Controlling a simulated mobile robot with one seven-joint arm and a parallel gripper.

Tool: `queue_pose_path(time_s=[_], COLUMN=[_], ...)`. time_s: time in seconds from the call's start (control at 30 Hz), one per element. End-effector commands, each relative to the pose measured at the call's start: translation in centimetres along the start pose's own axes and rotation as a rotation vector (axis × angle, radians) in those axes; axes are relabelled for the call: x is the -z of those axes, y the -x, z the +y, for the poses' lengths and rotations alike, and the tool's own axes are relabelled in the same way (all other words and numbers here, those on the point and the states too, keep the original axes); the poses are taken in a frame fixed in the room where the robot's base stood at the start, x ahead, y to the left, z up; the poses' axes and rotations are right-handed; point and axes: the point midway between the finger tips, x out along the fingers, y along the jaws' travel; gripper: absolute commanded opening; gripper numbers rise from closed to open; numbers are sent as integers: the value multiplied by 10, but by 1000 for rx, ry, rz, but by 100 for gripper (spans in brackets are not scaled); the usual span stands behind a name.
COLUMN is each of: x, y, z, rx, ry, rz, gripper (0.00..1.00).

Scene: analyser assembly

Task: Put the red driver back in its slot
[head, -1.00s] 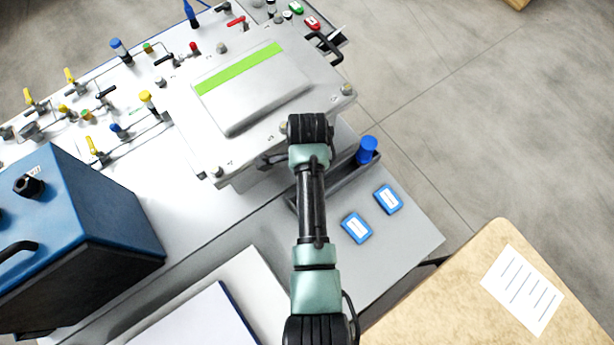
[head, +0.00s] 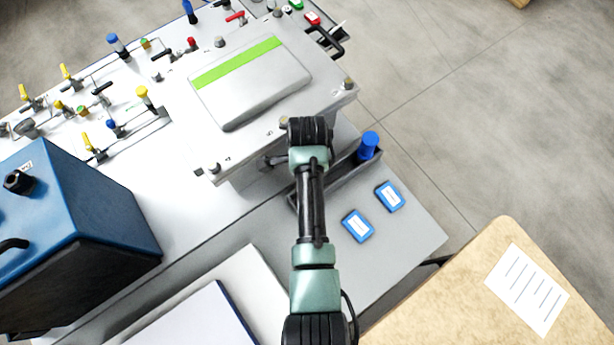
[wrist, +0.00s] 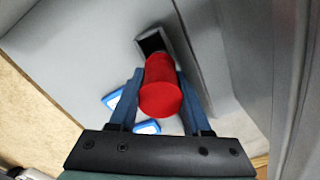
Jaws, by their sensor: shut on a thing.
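The red driver (wrist: 160,92) shows in the wrist view, its handle end toward the camera. My gripper (wrist: 160,78) is shut on it, with one blue-grey finger on each side. Its far end points at a dark square opening in the grey holder (wrist: 183,60). I cannot tell whether its tip is inside that opening. In the head view the holder (head: 341,177) lies along the grey bench beside the big case, partly behind my arm. My gripper and the red driver are hidden there by my arm. A blue driver (head: 369,143) stands upright in the holder's far end.
The silver case (head: 250,85) with a green stripe stands just behind my wrist. Two blue-edged boxes (head: 358,226) (head: 389,196) lie on the bench to the right. A blue unit (head: 75,220) stands at left. A wooden table (head: 470,290) is at lower right.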

Motion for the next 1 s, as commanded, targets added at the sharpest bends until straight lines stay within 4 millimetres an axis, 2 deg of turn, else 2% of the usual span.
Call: queue_pose_path(time_s=[1.0], x=[0], y=[-28], z=[0], rx=[1], ry=[0], rz=[0], gripper=[0])
